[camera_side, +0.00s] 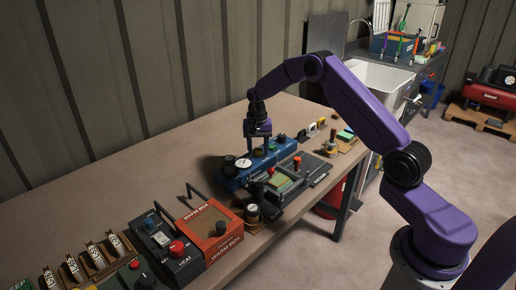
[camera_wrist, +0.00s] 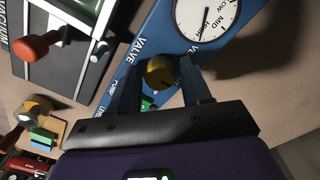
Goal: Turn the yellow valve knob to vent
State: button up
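The yellow valve knob (camera_wrist: 160,72) is round and sits on the blue panel (camera_wrist: 140,55) near the word VALVE in the wrist view. Other lettering, including PUMP, is partly covered, and I cannot read the knob's setting. My gripper (camera_wrist: 162,70) has one finger on each side of the knob, very close to it. I cannot tell whether the fingers touch it. In the side view my gripper (camera_side: 258,139) points down at the blue panel (camera_side: 238,178), and the knob is hidden there.
A white dial gauge (camera_wrist: 206,14) is on the panel beside the knob. A vacuum unit with a red-orange knob (camera_wrist: 36,47) stands close by. An orange box (camera_side: 208,225) and a grey heat unit (camera_side: 165,248) stand at the table's front left. The table behind the panel is clear.

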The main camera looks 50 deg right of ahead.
jog(key=c, duration=0.7)
jog(key=shift+n, duration=0.3)
jog(key=n, duration=1.1)
jog(key=shift+n, duration=0.3)
jog(key=o, duration=1.1)
jog(key=shift+c, duration=0.2)
